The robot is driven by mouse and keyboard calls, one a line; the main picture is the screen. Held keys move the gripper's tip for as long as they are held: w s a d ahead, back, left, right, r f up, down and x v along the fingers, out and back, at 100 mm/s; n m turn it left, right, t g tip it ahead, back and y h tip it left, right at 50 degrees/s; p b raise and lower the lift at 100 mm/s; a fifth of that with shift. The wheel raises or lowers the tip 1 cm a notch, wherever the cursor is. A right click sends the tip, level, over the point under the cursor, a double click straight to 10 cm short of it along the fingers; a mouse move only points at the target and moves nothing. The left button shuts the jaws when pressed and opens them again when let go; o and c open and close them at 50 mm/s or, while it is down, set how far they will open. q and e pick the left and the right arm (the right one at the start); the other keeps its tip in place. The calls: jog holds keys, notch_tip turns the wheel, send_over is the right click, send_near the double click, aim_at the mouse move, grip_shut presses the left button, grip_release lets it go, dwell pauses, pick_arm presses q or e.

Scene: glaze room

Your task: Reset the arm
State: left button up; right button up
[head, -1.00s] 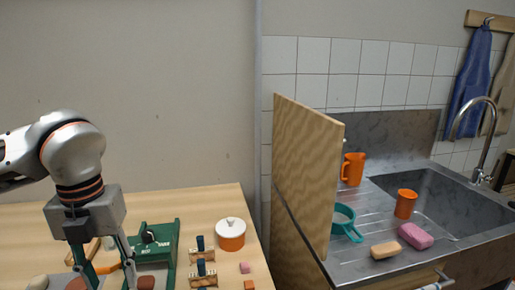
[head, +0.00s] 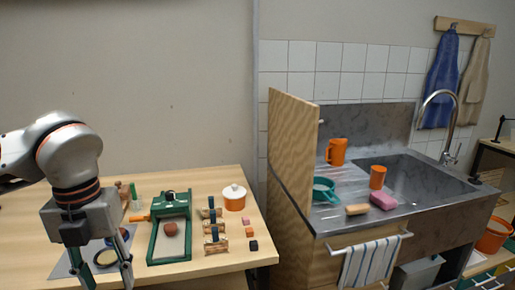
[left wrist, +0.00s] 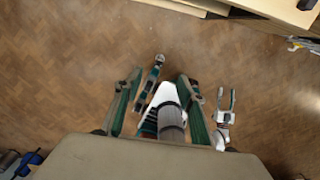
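My left gripper (head: 106,274) hangs at the lower left of the head view, pointing down, its two fingers apart and nothing between them. In that view it overlaps the grey mat (head: 67,262) and a round dark-rimmed dish (head: 107,258) on the wooden table. In the left wrist view my left gripper (left wrist: 157,88) shows its two green fingers spread with brown floor beyond. White and grey parts of what may be my own body show between and beside them.
The wooden table (head: 225,190) bears a green frame (head: 153,243) with a reddish lump, a white-lidded orange pot (head: 234,198) and small blocks. A plywood panel (head: 290,150) stands between table and sink (head: 410,190). Bare floor (left wrist: 60,70) fills most of the wrist view.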

pick_arm(q)
jog(key=s+d+f+m+g+h, duration=0.2)
jog(key=s+d+f+m+h, duration=0.15)
jog(key=d, duration=0.65)
jog(key=s+d+f+m+g+h, duration=0.2)
jog(key=s+d+g+h, duration=0.15)
jog(key=d, duration=0.55)
jog(key=d+r+n+h, duration=0.4)
jog(key=d+r+h, duration=0.4)
jog(key=d+h, duration=0.45)
jog(key=w+a+f+n+t+y, duration=0.1)
jog(key=w+a+f+n+t, duration=0.4)
jog(key=n+t, duration=0.45)
jog(key=w+a+f+n+t+y, duration=0.1)
jog(key=w+a+f+n+t, duration=0.2)
jog(key=w+n+t, duration=0.65)
jog(key=a+f+n+t+y, duration=0.4)
jog(key=a+f+n+y, duration=0.15)
jog(key=f, duration=0.45)
jog(key=s+a+f+n+g+y, duration=0.3)
jog(key=s+f, duration=0.5)
jog(key=f, duration=0.5)
jog(key=s+a+f+n+g+y, duration=0.3)
jog(key=s+a+f+y, duration=0.3)
jog(key=f, duration=0.7)
jog(key=shift+s+a+f+g, duration=0.45)
jog(key=shift+s+a, duration=0.5)
jog(key=shift+a, duration=0.15)
